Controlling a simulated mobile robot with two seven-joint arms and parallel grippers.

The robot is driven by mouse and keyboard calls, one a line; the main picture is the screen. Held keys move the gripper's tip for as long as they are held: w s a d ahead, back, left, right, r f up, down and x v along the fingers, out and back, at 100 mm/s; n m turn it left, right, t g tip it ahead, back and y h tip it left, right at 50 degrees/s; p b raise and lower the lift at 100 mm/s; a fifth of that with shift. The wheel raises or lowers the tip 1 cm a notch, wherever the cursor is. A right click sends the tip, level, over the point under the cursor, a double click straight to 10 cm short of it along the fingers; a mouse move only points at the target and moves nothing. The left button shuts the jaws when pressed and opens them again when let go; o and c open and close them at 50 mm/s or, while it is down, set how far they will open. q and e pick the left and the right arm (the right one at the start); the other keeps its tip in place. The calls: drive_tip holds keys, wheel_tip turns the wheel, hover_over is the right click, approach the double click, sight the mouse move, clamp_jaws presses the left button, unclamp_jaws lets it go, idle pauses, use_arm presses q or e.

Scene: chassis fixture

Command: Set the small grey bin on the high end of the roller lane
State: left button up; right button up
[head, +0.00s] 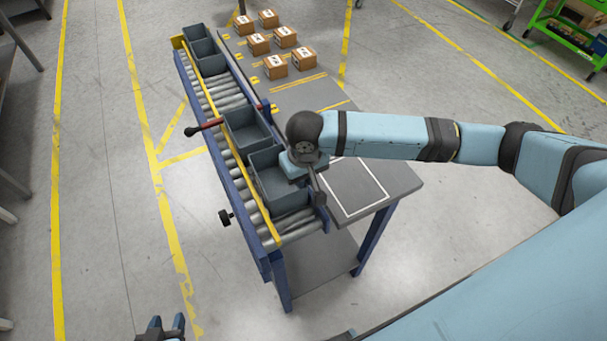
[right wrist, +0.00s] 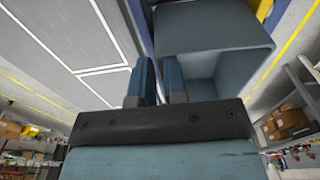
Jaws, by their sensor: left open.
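The small grey bin (head: 276,187), open-topped, is at the near end of the roller lane (head: 292,222). It looks level; whether its base touches the rollers is hard to tell. My right gripper (head: 300,172) is at the bin's right wall. In the right wrist view its two fingers (right wrist: 160,82) are close together with the wall of the bin (right wrist: 215,30) between them. My left gripper (head: 166,328) is open and empty at the bottom edge of the head view, away from the lane. Which lane end is higher is not clear.
More grey bins (head: 207,58) stand at the far end. A grey side table (head: 395,178) with a white outlined rectangle adjoins the lane; several cardboard boxes (head: 275,67) stand on its far part.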

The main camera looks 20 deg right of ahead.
drive_tip(key=shift+r+p, duration=1.3)
drive_tip(key=shift+p, duration=0.15)
drive_tip(key=shift+o, duration=0.2)
drive_tip(key=o, duration=0.5)
